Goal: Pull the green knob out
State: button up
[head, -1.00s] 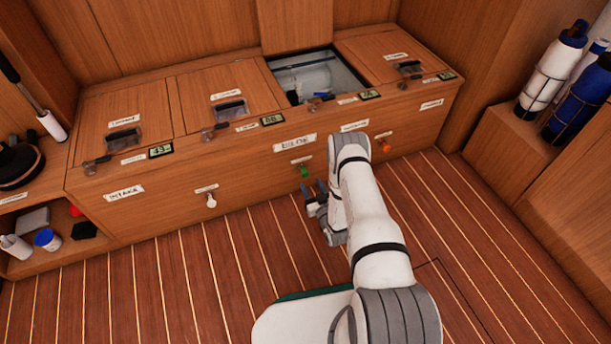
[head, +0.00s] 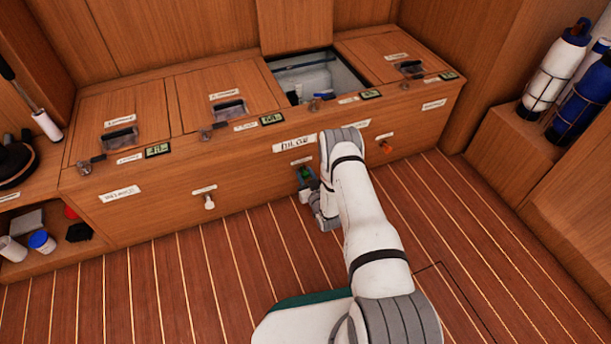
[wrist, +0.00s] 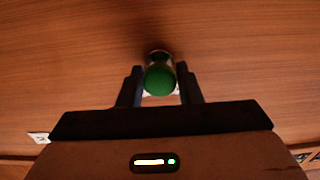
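The green knob (head: 307,172) sits on the front wooden panel of the bench, below a small white label. In the wrist view the round green knob (wrist: 160,80) shows end-on, with a pale metallic stem behind it. My gripper (wrist: 160,88) has its two dark fingers apart, one on each side of the knob. Thin gaps seem to show between the knob and the fingers. In the head view my gripper (head: 308,184) is at the knob and partly covers it.
A white knob (head: 209,203) is to the left on the same panel and an orange knob (head: 386,147) to the right. An open hatch (head: 340,82) is in the bench top. The striped floor (head: 190,290) in front is clear. Cylinders (head: 556,68) stand at the right.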

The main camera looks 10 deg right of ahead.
grip_shut()
jog(key=p+v, duration=0.2)
jog(key=v, duration=0.3)
jog(key=shift+s, duration=0.25)
jog(key=shift+o, duration=2.1)
grip_release()
jog(key=p+v, duration=0.3)
jog(key=v, duration=0.4)
jog(key=shift+s, duration=0.4)
jog(key=shift+p, duration=0.3)
